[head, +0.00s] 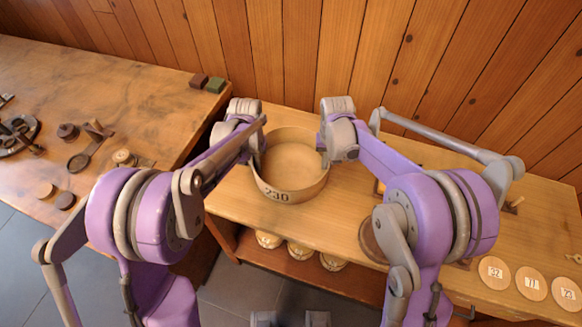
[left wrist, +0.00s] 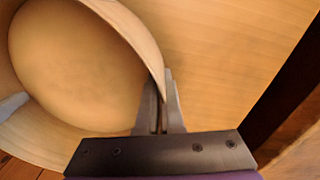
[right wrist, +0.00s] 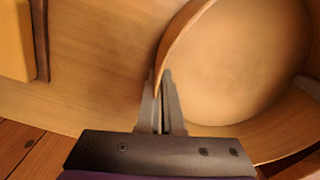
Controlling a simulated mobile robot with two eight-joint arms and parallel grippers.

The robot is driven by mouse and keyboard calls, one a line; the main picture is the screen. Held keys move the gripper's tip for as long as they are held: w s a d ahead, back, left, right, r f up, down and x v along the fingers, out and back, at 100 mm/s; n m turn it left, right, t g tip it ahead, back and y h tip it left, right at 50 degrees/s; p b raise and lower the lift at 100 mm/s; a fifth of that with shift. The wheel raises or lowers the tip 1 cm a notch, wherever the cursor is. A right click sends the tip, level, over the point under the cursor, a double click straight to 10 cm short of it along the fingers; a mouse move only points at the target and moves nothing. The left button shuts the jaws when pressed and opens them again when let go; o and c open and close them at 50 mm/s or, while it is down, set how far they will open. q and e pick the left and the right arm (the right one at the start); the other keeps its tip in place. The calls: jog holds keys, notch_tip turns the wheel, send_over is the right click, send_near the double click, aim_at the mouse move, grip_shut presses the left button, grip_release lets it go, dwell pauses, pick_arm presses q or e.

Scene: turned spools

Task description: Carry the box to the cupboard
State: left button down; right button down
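The box is a round, open, pale wooden one (head: 310,188) marked 230 on its front. It stands on the wooden bench top and looks empty inside. My left gripper (head: 259,152) is at the left side of its rim; the left wrist view shows its fingers (left wrist: 160,95) closed on the box wall (left wrist: 140,35), one inside and one outside. My right gripper (head: 325,153) is at the right side of the rim; its fingers (right wrist: 162,95) are likewise closed on the wall (right wrist: 178,35). I cannot tell which piece of furniture is the cupboard.
Below the bench top (head: 350,220) is an open shelf (head: 290,268) with several round pieces. Numbered discs (head: 531,282) lie at the right. A second table (head: 110,100) at left holds small turned parts and two blocks (head: 207,83). A plank wall (head: 290,60) stands behind.

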dwell(0.4)
